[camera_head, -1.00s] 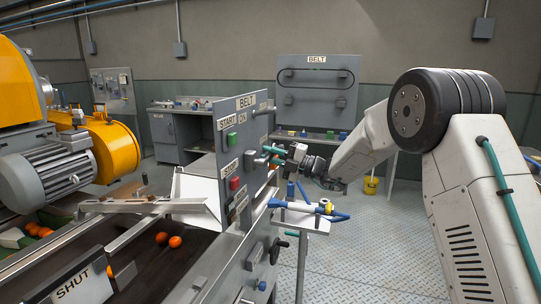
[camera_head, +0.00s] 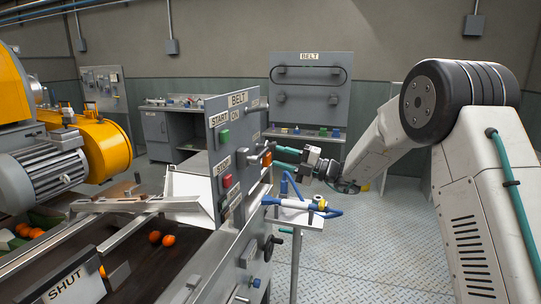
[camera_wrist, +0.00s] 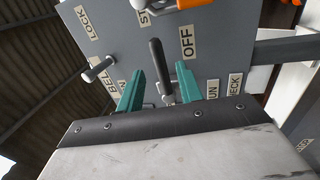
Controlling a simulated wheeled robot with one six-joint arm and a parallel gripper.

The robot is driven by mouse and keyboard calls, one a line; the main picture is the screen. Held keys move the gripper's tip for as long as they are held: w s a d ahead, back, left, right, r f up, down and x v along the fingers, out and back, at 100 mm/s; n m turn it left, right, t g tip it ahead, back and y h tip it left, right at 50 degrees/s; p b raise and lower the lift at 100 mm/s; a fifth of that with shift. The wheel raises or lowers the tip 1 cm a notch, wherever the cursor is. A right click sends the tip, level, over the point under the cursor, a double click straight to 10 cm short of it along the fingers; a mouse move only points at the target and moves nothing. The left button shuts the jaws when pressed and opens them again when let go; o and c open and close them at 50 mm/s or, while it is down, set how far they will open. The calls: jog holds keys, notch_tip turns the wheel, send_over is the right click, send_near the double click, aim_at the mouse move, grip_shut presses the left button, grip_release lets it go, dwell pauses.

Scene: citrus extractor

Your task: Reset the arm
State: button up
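The grey control panel (camera_head: 238,150) labelled BELT stands left of my gripper (camera_head: 279,157) in the head view. My gripper's teal fingers point at the panel's side face. In the wrist view my gripper (camera_wrist: 158,88) is open, its two fingers apart. A black-handled lever (camera_wrist: 160,68) shows between them, close to the OFF label (camera_wrist: 188,42); whether a finger touches it I cannot tell. An orange part (camera_head: 267,160) is beside the fingertips. A short grey peg (camera_wrist: 99,69) sits left of the fingers, near the LOCK label (camera_wrist: 88,22).
A small stand (camera_head: 296,217) with a blue-handled tool (camera_head: 300,203) is just below my gripper. The belt (camera_head: 150,255) with oranges lies left of the panel. A second BELT board (camera_head: 310,95) and benches stand behind. The floor at right is clear.

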jog(key=shift+s+d+f, duration=0.15)
jog(key=shift+s+d, duration=0.15)
jog(key=shift+d, duration=0.35)
jog(key=s+a+f+n+g+h, duration=0.2)
jog(key=s+f+n+g, duration=0.3)
jog(key=n, duration=0.4)
jog(key=s+d+n+g+h, duration=0.1)
jog(key=s+n+g+h, duration=0.3)
jog(key=s+n, duration=1)
jog(key=s+d+r+n+t+h, duration=0.1)
jog(key=s+d+n+h, duration=0.3)
jog(key=s, duration=0.6)
jog(key=s+d+r+n+h, duration=0.1)
jog(key=s+d+n+h, duration=0.3)
jog(key=s, duration=0.6)
jog(key=s+d+r+n+t+h, duration=0.1)
jog(key=s+d+n+h, duration=0.3)
jog(key=s+d+n, duration=0.3)
jog(key=shift+s+d+r+n+t+h, duration=0.3)
jog(key=shift+s+n, duration=1)
jog(key=shift+s, duration=0.8)
